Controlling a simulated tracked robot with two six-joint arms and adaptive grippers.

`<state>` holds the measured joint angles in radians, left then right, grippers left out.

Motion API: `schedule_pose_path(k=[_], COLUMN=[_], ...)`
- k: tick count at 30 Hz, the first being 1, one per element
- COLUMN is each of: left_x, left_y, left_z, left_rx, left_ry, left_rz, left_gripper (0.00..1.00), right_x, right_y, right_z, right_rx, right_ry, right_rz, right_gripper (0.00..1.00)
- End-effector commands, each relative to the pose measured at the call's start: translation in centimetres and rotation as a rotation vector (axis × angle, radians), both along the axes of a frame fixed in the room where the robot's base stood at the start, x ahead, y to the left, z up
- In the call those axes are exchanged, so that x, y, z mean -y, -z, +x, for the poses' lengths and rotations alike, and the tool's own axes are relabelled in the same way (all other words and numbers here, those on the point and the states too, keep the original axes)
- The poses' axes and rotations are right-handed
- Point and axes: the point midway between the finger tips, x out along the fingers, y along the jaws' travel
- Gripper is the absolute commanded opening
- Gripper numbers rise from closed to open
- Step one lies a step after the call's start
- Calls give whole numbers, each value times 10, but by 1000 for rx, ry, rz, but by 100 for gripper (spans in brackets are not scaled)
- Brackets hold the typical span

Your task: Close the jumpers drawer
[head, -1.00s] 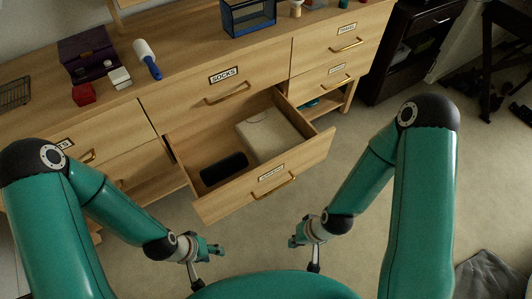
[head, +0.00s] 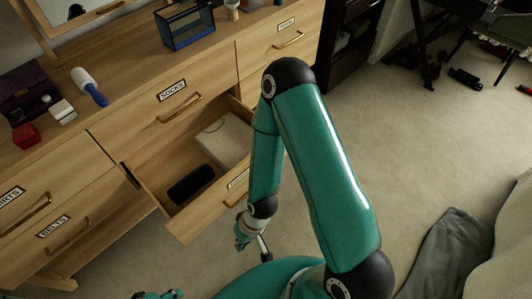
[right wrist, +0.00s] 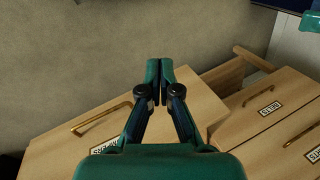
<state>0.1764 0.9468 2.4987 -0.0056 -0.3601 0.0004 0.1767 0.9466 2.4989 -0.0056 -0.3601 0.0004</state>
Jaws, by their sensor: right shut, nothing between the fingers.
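The jumpers drawer (head: 200,218) is pulled out of the wooden dresser, below the socks drawer. Inside lie a dark rolled item (head: 191,184) and a pale beige box (head: 224,142). My right forearm hides the right part of its front and most of its label. My right gripper (head: 243,234) is shut and empty, in front of the drawer front; contact cannot be told. In the upside-down right wrist view, the shut fingers (right wrist: 160,75) show before a drawer front with a brass handle (right wrist: 100,118). Only a bit of my left gripper (head: 160,295) shows at the bottom edge.
The socks drawer (head: 150,110) and belts drawer (head: 75,235) look shut. Grey cloth (head: 445,250) lies on the floor at right. Carpet between is clear.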

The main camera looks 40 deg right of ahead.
Motion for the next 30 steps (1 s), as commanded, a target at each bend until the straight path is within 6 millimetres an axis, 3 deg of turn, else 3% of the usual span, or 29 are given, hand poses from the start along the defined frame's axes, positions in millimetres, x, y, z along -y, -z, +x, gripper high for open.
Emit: schedule_pose_path(k=[1, 5, 8, 11, 16, 21, 26, 30], left_x=[0, 0, 0, 0, 0, 0, 0, 0], left_y=[0, 9, 27, 56, 122, 190, 252, 299], left_z=[0, 0, 0, 0, 0, 0, 0, 0], left_rx=[0, 0, 0, 0, 0, 0, 0, 0], left_ry=[0, 0, 0, 0, 0, 0, 0, 0], left_rz=[0, 0, 0, 0, 0, 0, 0, 0], left_gripper=[48, 67, 67, 67, 67, 67, 67, 67], right_x=[0, 5, 7, 28, 92, 168, 230, 265], right_y=[0, 7, 20, 39, 68, 76, 71, 62], right_z=[0, 6, 22, 47, 98, 127, 126, 108], right_rx=[0, 18, 64, 144, 351, 580, 776, 898], right_ry=[0, 29, 101, 225, 526, 814, 1010, 1102], right_rz=[0, 2, 9, 28, 101, 241, 419, 595], right_gripper=[0, 0, 0, 0, 0, 0, 0, 0])
